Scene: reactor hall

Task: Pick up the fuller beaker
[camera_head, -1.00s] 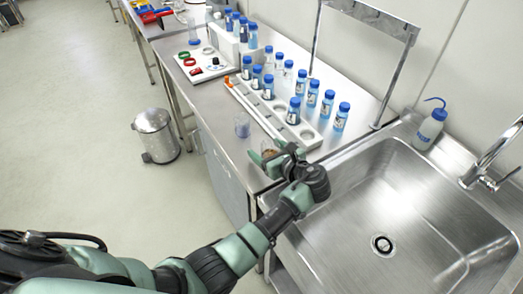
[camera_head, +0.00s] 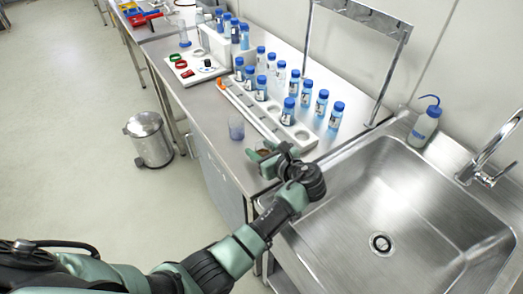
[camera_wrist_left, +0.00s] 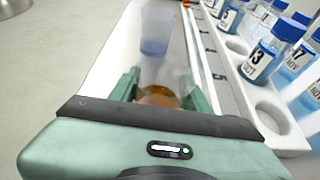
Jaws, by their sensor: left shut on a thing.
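A clear beaker with brown contents low inside (camera_head: 264,151) stands at the front end of the steel bench. My left gripper (camera_head: 266,154) is shut on it, one finger on each side. In the left wrist view this beaker (camera_wrist_left: 161,82) sits between the green fingers, its lower part partly hidden by the gripper body. A second clear beaker with bluish contents (camera_head: 236,129) stands apart, just beyond it; it also shows in the left wrist view (camera_wrist_left: 156,30). I cannot compare the two levels exactly. My right gripper is not in view.
A white rack (camera_head: 250,107) with several blue-capped bottles stands close to the right of the beakers. A steel sink (camera_head: 400,200) is to the right, with a wash bottle (camera_head: 425,125) behind it. A bin (camera_head: 150,143) stands on the floor at left.

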